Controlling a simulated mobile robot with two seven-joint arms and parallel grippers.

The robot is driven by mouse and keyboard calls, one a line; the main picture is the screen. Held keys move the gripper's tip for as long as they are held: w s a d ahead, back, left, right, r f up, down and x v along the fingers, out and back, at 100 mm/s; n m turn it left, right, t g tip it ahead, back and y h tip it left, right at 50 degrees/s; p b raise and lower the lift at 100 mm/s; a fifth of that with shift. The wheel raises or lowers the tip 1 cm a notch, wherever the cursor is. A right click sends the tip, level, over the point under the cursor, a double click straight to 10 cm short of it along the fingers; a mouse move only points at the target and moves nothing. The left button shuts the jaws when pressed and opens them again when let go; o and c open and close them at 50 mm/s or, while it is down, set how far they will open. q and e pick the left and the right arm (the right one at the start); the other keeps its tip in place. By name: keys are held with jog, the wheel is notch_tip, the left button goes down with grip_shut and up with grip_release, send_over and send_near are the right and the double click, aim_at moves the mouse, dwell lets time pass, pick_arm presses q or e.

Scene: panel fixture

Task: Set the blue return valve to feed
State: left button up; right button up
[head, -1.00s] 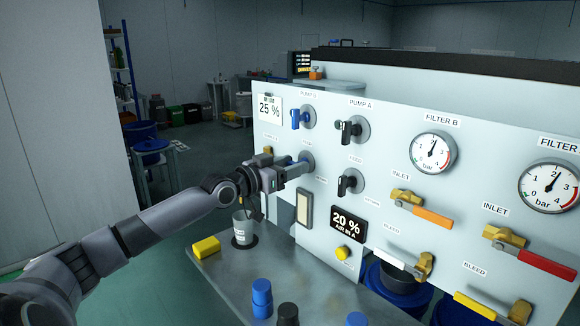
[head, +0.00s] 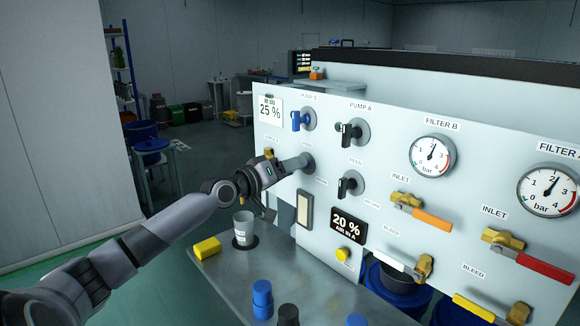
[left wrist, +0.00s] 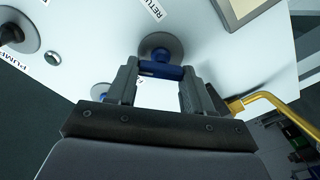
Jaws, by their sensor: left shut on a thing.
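My left gripper (head: 300,163) is at the panel (head: 390,150), at the lower valve of the left column. In the left wrist view the gripper (left wrist: 161,80) is shut on the blue return valve's handle (left wrist: 160,70). The handle lies across between the two fingers, in front of its round grey base plate (left wrist: 162,45). A partly cut label beginning "RETU" shows beside it. In the head view the gripper hides the handle, and the base plate (head: 308,160) shows behind the fingertips. The feed label is too small to read there. My right gripper is not in view.
Another blue valve (head: 297,120) sits above, with two black valves (head: 350,131) to the right. A yellow pipe (left wrist: 265,101) runs close beside the gripper. A grey cup (head: 243,228) and a yellow block (head: 207,247) stand on the bench (head: 225,280) below.

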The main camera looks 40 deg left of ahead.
pick_arm(q)
jog(key=shift+f+n+p, duration=0.15)
jog(key=shift+n+p, duration=1.75)
jog(key=shift+n, duration=3.2)
jog(key=o, duration=1)
jog(key=shift+a, duration=0.1)
jog(key=shift+o, duration=0.2)
jog(key=shift+s, duration=0.1)
jog(key=s+b, duration=0.1)
jog(key=s, duration=0.6)
jog(key=shift+a, duration=0.25)
